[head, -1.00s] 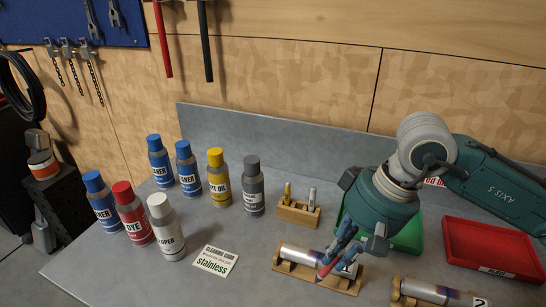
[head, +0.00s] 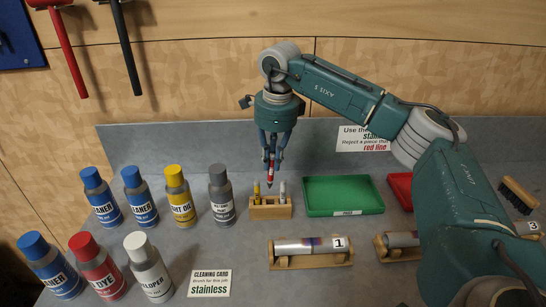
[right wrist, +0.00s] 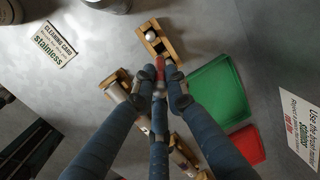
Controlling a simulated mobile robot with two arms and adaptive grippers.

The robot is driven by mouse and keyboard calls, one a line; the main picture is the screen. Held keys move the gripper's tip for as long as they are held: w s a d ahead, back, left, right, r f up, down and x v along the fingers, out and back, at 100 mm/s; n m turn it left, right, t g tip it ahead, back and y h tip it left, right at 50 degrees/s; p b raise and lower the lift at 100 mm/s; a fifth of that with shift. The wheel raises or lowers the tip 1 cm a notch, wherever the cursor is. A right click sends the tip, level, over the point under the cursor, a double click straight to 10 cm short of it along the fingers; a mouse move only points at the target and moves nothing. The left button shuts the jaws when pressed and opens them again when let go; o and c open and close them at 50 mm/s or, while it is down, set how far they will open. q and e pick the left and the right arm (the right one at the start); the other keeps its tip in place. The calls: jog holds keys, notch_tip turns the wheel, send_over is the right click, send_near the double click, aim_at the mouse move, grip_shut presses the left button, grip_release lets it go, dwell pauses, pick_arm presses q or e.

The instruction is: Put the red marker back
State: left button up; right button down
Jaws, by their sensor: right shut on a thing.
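My right gripper (head: 271,158) is shut on the red marker (head: 270,174) and holds it upright, tip down, above the wooden marker holder (head: 270,211). The holder stands on the bench with a yellow marker (head: 256,190) at its left and a silver marker (head: 282,191) at its right. The red marker's lower end is over the space between these two; I cannot tell whether it touches the holder. In the right wrist view the red marker (right wrist: 160,68) sits between my fingers, with the holder (right wrist: 148,27) just beyond. My left gripper is not in view.
Several spray cans (head: 179,198) stand left of the holder. A green tray (head: 343,209) lies close to its right, with a red tray (head: 400,188) beyond. A numbered tube on a wooden cradle (head: 311,262) and a cleaning card (head: 209,284) lie in front.

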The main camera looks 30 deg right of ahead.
aim_at(272, 182)
jog(key=shift+w+d+m, duration=0.15)
jog(key=shift+d+m, duration=0.1)
jog(key=shift+m, duration=0.05)
jog(key=shift+f, duration=0.2)
notch_tip(272, 182, down, 3)
jog(key=b, duration=0.3)
jog(key=shift+f, duration=0.15)
jog(key=shift+f+b, duration=0.35)
jog(key=shift+b, duration=0.05)
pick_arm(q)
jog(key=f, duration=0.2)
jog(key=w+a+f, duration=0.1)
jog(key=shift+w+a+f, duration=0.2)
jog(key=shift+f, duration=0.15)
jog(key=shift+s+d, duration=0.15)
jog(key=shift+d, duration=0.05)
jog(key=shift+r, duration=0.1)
pick_arm(e)
jog(key=shift+a, duration=0.1)
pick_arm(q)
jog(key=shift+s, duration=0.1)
pick_arm(e)
jog(key=shift+f, duration=0.25)
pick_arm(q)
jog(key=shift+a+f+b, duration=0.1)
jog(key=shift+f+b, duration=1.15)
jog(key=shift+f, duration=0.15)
pick_arm(e)
jog(key=shift+f, duration=2.4)
